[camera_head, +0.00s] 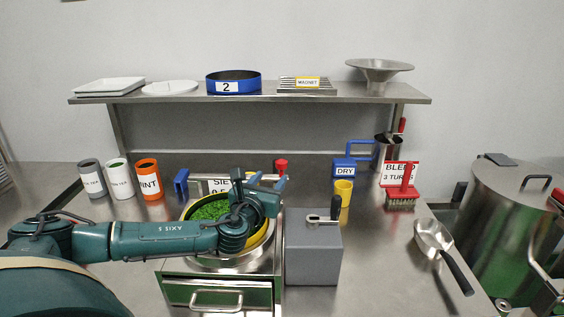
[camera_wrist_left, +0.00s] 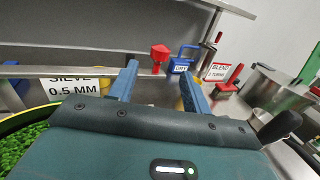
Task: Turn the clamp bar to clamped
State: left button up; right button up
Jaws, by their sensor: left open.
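My left gripper (camera_head: 265,181) is open and empty above the right rear of the round yellow-rimmed sieve (camera_head: 263,240), which holds green leaf. Its two blue fingers also show in the wrist view (camera_wrist_left: 160,76), spread apart. A red knob (camera_head: 281,165) stands just beyond the fingertips; in the wrist view this red knob (camera_wrist_left: 160,54) appears between and beyond them, apart from both. I cannot tell for sure which part is the clamp bar; my arm and gripper hide part of the sieve's rim. A blue upright piece (camera_head: 181,184) stands at the sieve's left. My right gripper is not in view.
A grey box (camera_head: 313,255) with a black-knobbed lever (camera_head: 335,208) stands right of the sieve. Three canisters (camera_head: 119,180) stand left. A shelf (camera_head: 300,97) runs behind.

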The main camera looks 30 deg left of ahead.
aim_at(279, 167)
pick_arm(q)
jog(key=x, duration=0.9)
jog(key=shift+w+p, duration=0.25)
jog(key=shift+p, duration=0.05)
jog(key=shift+c, duration=0.6)
grip_shut()
